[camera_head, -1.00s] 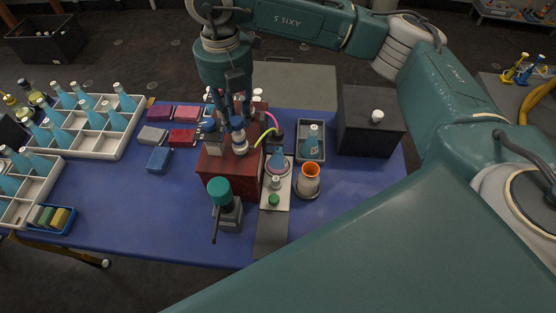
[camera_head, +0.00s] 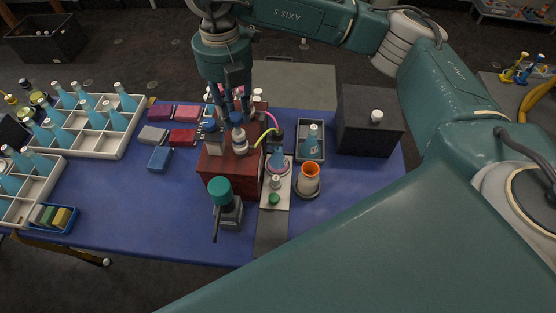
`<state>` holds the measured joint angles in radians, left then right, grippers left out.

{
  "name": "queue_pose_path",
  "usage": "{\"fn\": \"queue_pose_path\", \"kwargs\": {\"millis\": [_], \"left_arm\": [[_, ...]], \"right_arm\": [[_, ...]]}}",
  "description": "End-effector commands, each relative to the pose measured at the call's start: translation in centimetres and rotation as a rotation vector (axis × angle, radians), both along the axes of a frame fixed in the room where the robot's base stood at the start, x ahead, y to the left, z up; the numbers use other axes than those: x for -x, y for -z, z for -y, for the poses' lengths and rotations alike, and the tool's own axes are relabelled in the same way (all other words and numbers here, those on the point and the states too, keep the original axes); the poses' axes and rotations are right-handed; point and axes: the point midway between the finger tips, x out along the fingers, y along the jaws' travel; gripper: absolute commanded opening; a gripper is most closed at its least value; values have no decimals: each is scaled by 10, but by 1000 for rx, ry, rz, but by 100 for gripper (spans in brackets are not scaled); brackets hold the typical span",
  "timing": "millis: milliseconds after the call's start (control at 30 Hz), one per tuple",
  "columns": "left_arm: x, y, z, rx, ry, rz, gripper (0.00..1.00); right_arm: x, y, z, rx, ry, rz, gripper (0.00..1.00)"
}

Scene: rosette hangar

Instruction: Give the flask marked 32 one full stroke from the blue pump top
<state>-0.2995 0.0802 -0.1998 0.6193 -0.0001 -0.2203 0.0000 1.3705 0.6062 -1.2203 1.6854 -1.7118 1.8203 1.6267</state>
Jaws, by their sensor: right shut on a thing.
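My right gripper (camera_head: 230,103) points down at the back of the dark red stand (camera_head: 218,173). It is shut on what looks like a pump top there; its fingers hide most of it, and I cannot tell its colour. Bottles with blue tops stand on the front of the stand, one on the right (camera_head: 239,143) and one on the left (camera_head: 213,143). A blue flask (camera_head: 277,158) stands on a white plate unit (camera_head: 277,184) right of the stand. Another labelled blue flask (camera_head: 312,139) stands in a grey tray (camera_head: 311,155). No number is legible. My left gripper is out of view.
An orange-rimmed cup (camera_head: 308,180) and a teal-topped device (camera_head: 226,205) stand nearby. A black box (camera_head: 369,125) is at the right. White racks of blue flasks (camera_head: 92,143) fill the left.

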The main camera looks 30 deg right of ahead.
Motion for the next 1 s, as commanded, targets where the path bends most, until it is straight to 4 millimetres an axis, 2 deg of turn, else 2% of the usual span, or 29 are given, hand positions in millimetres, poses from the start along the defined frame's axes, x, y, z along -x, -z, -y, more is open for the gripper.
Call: {"fn": "queue_pose_path", "kwargs": {"millis": [1000], "left_arm": [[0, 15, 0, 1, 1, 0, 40]], "right_arm": [[0, 19, 0, 0, 0, 0, 9]]}}
